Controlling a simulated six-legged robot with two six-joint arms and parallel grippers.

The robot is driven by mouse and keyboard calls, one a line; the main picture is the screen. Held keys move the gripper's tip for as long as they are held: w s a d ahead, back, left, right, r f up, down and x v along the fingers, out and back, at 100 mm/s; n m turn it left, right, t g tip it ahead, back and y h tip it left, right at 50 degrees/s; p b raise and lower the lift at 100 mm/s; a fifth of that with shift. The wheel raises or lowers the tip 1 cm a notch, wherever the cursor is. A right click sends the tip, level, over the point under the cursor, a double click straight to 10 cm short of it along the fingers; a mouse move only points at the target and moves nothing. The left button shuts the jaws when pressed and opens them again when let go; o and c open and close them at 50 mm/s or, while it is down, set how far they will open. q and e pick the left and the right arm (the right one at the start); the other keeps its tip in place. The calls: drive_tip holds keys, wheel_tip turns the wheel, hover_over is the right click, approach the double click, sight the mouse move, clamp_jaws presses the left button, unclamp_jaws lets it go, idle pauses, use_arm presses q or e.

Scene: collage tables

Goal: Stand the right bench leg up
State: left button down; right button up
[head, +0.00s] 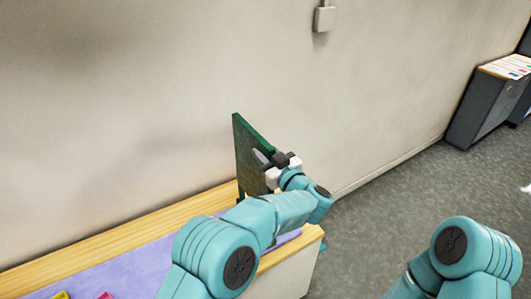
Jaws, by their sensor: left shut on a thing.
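A dark green flat panel (248,155), which looks like the bench leg, stands on edge at the right end of the wooden table (130,233). It looks close to upright, near the wall. My left gripper (267,160) is shut on the panel's right side. The gripper and arm hide the panel's lower right part, and I cannot tell whether its whole bottom edge touches the table. My right arm shows at the lower right, but its gripper is out of view.
A purple mat (120,265) covers much of the table. A yellow piece (60,296) and a pink piece (104,296) lie at the bottom left. The wall (120,110) runs close behind. A grey cabinet (485,105) stands far right, with open floor before it.

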use_arm(q)
drive_tip(key=shift+d, duration=0.25)
drive_tip(key=c, duration=1.3)
unclamp_jaws()
drive_tip(key=shift+o, duration=0.2)
drive_tip(key=shift+w+d, duration=0.1)
drive_tip(key=shift+w, duration=0.05)
drive_tip(key=shift+f, duration=0.1)
drive_tip(key=shift+f, duration=0.1)
